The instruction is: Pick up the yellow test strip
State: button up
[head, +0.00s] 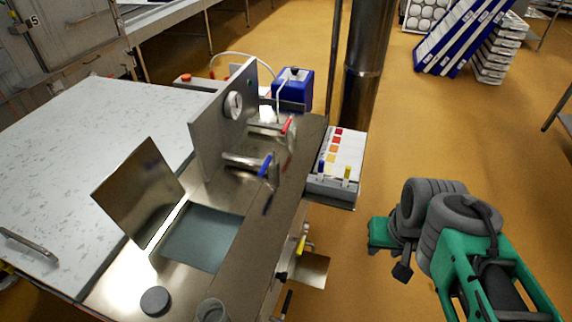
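A small yellow strip (347,173) stands upright in the front right of a grey-and-white holder (332,188) on a side shelf at the bench's right edge. I take it as the yellow test strip; its lower end is hidden in the holder. A blue-topped strip (321,167) stands to its left. My green and grey arm is at the lower right, apart from the holder. My gripper (402,271) seems to be the dark part hanging at the arm's near end, right of and below the strip. Its fingers cannot be made out.
A colour chart (343,150) rises behind the strips. A steel column (366,70) stands behind the shelf. Left of it are taps with red and blue handles (265,165) and a gauge panel (210,135). Open floor lies to the right.

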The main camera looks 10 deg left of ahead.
aim_at(348, 168)
jog(key=u, duration=0.1)
jog(key=i, duration=0.15)
jog(key=u, duration=0.05)
jog(key=k, duration=0.5)
jog(key=u, duration=5.15)
jog(key=k, duration=2.55)
jog(key=z, duration=0.5)
